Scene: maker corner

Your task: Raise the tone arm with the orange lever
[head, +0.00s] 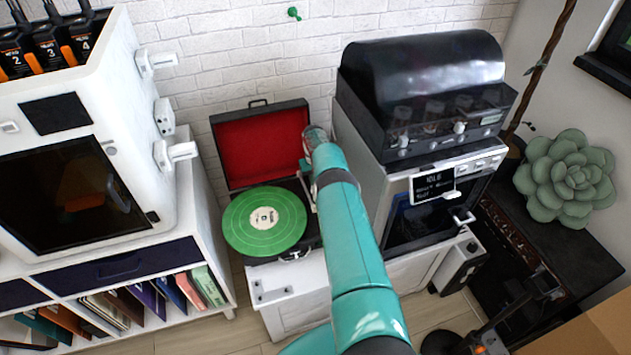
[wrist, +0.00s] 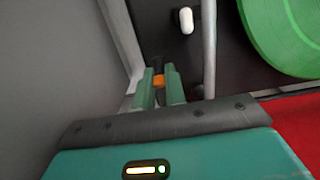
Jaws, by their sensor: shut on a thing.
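The record player stands open, with its red-lined lid (head: 258,143) raised. A green record (head: 264,220) lies on it; its edge also shows in the wrist view (wrist: 288,35). The grey tone arm (wrist: 209,48) runs beside the record in the wrist view. The orange lever (wrist: 158,80) sits between the two green fingers of my gripper (wrist: 160,88), which is shut on it. In the head view my arm hides the fingers and the lever. I cannot tell whether the tone arm is raised.
A white-and-black machine (head: 430,190) with a dark cover stands close to the right of the player. A white cabinet machine (head: 85,160) stands on the left above a shelf of records. A white knob (wrist: 186,20) is near the tone arm.

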